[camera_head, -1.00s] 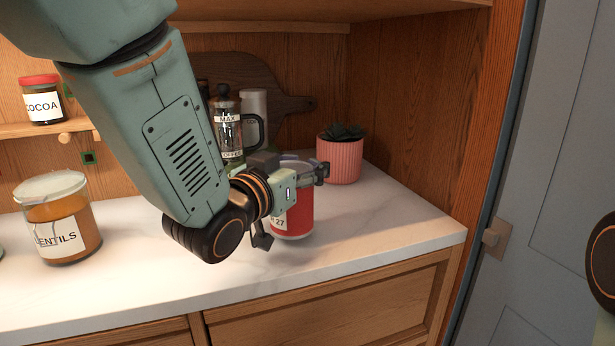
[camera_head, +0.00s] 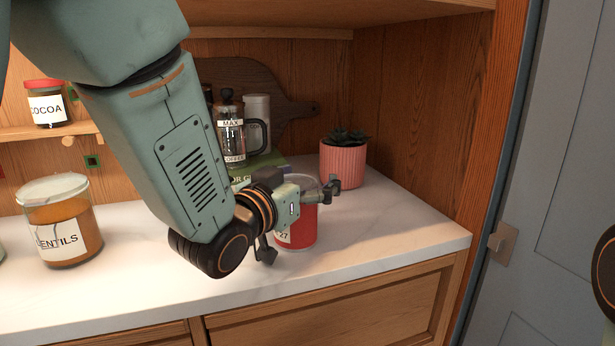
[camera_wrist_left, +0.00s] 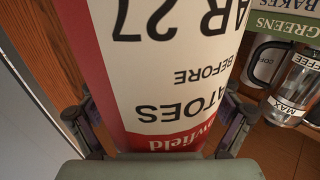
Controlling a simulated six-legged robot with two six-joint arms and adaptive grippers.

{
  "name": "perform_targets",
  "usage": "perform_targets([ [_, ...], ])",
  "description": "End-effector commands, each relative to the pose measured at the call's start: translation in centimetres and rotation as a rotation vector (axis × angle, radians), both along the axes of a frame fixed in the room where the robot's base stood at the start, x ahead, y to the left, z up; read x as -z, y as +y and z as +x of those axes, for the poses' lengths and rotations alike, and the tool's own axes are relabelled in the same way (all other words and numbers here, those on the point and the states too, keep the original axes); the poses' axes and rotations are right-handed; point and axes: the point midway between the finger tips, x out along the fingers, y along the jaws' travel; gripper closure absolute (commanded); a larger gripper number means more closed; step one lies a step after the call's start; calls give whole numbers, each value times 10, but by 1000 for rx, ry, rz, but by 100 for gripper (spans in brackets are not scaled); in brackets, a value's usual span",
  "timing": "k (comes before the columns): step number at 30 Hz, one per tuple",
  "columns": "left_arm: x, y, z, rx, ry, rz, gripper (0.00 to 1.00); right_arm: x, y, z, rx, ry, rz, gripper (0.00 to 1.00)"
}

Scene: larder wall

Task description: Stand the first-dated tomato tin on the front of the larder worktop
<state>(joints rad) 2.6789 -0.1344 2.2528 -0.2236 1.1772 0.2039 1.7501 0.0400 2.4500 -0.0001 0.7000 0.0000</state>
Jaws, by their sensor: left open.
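The tomato tin (camera_head: 305,228) is red with a white label and stands upright on the white worktop (camera_head: 390,240), a little back from its front edge. Part of its label reads 27. In the left wrist view the tin (camera_wrist_left: 165,60) fills the middle, its label upside down with "AR 27", "BEFORE" and "ATOES". My left gripper (camera_head: 300,216) is open around the tin, one finger on either side. In the wrist view small gaps seem to show beside the fingers (camera_wrist_left: 160,128); contact is hard to tell. My right gripper is out of view.
A pink ribbed plant pot (camera_head: 343,163) stands behind the tin. A coffee press (camera_head: 230,135) stands on stacked books (camera_head: 250,171) further back. A lentils jar (camera_head: 60,225) is at left, a cocoa jar (camera_head: 46,104) on a shelf. The worktop right of the tin is clear.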

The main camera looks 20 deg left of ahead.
Motion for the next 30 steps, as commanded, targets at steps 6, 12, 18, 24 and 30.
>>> perform_targets([
  [6, 0, 0, 0, 0, 0, 0, 11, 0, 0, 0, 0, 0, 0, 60],
  [12, -6, 1, -2, -1, 0, 0, 11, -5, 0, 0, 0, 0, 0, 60],
  [18, -6, 10, -36, -2, 2, -5, 11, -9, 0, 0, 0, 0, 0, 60],
  [24, -7, 17, -61, 2, 6, -2, 11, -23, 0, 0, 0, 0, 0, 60],
  [30, -7, 17, -66, 8, 4, -1, 11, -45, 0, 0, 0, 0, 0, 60],
])
